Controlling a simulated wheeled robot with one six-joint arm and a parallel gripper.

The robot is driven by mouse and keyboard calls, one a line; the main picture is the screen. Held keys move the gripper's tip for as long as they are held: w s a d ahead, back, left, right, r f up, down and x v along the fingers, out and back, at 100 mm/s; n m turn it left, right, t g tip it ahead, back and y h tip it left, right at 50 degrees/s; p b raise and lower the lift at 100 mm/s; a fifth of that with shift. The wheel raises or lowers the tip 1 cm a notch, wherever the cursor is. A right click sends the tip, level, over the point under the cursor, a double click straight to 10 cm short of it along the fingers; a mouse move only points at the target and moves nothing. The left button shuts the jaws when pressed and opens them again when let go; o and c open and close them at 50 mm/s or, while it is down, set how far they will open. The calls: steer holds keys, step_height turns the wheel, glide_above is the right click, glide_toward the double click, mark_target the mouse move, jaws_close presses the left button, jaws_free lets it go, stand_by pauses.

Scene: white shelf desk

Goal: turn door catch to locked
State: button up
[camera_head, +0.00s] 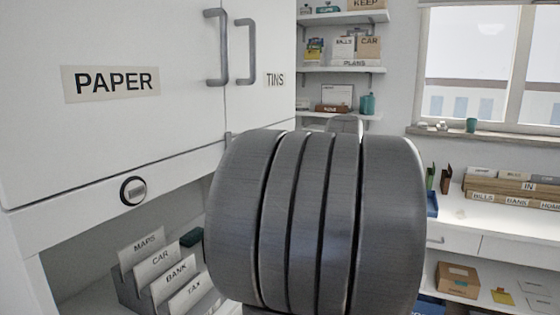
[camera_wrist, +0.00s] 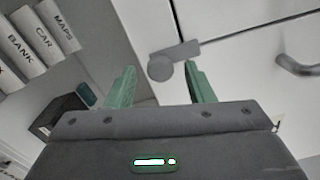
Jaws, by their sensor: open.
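The door catch (camera_wrist: 161,68) shows in the wrist view as a grey round knob with a flat bar reaching right and slightly up, near the end of a dark door seam. My gripper (camera_wrist: 159,80) is open, with its two green fingers pointing at the catch. The knob appears between the fingertips, and the right fingertip lies close to the bar. I cannot tell whether either finger touches it. In the head view my grey arm hides the gripper and most of the catch area below the white PAPER door (camera_head: 120,125) and TINS door (camera_head: 262,55).
Two grey door handles (camera_head: 216,48) stick out above. A round lock (camera_head: 133,190) sits on the rail below the PAPER door. Labelled files (camera_head: 160,265) stand in the open space beneath, and also show at the wrist view's left (camera_wrist: 40,40). A desk (camera_head: 500,215) stands at right.

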steer(key=v, duration=1.2)
steer(key=shift+d, duration=0.2)
steer(key=shift+s, duration=0.1)
steer(key=x, duration=1.4)
steer(key=shift+d, duration=0.2)
steer(key=v, duration=1.4)
steer(key=w+a+m+p, duration=0.2)
steer(key=a+m+p, duration=0.4)
steer(key=m+p, duration=0.1)
steer(key=w+a+m+p, duration=0.2)
steer(key=a+m+p, duration=0.5)
steer(key=shift+w+a+m, duration=0.25)
steer(key=shift+w+m, duration=0.05)
